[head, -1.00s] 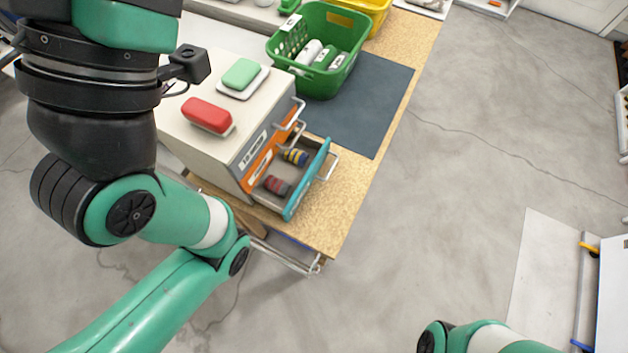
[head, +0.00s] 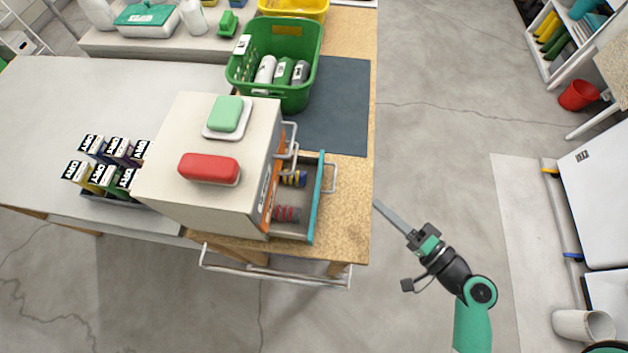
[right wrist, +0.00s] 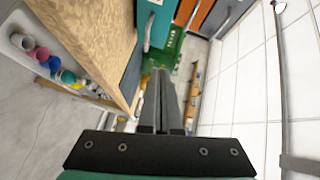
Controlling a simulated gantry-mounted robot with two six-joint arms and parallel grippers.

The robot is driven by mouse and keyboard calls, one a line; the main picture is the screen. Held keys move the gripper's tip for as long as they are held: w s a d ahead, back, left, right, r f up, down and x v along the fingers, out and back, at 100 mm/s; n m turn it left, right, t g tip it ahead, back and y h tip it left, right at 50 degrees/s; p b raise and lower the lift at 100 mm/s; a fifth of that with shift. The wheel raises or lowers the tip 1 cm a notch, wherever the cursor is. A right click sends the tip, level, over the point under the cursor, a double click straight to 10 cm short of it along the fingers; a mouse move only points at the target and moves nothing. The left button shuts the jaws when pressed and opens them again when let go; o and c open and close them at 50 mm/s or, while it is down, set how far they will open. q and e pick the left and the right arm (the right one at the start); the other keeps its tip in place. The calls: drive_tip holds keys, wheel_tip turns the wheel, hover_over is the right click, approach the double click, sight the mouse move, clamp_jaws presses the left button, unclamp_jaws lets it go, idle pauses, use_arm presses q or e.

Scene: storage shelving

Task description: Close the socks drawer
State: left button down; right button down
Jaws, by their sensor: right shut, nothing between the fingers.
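The socks drawer (head: 319,196) is the teal-fronted drawer low in the cream cabinet (head: 220,205). It is pulled open to the right, with rolled striped socks (head: 287,214) inside and a metal handle (head: 331,178) on its front. My right gripper (head: 377,204) is shut and empty, to the right of the drawer front and apart from it. My left gripper is out of view.
An orange-fronted drawer (head: 268,195) sits above the socks drawer. A green basket (head: 245,68) of bottles stands behind on a dark mat (head: 340,110). A red case (head: 209,168) lies on the cabinet. The floor right of the table is clear around my right arm.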

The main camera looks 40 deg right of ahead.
drive_tip(key=s+f+m+h, duration=0.1)
drive_tip(key=s+f+m, duration=0.1)
drive_tip(key=b, duration=0.3)
approach(336, 169)
drive_tip(key=shift+w+d+r+h, duration=0.15)
drive_tip(key=shift+w+d, duration=0.1)
drive_tip(key=shift+d, duration=0.2)
drive_tip(key=shift+w+d+r+h, duration=0.15)
drive_tip(key=shift+w+d, duration=0.05)
drive_tip(key=shift+d, duration=0.25)
drive_tip(key=w+a, duration=0.1)
drive_tip(key=w+a+p, duration=0.1)
drive_tip(key=w, duration=0.1)
drive_tip(key=shift+f+g, duration=0.3)
drive_tip(key=shift+f, duration=0.1)
drive_tip(key=shift+w+a+f, duration=0.25)
drive_tip(key=shift+w+a, duration=0.1)
drive_tip(key=shift+w, duration=0.05)
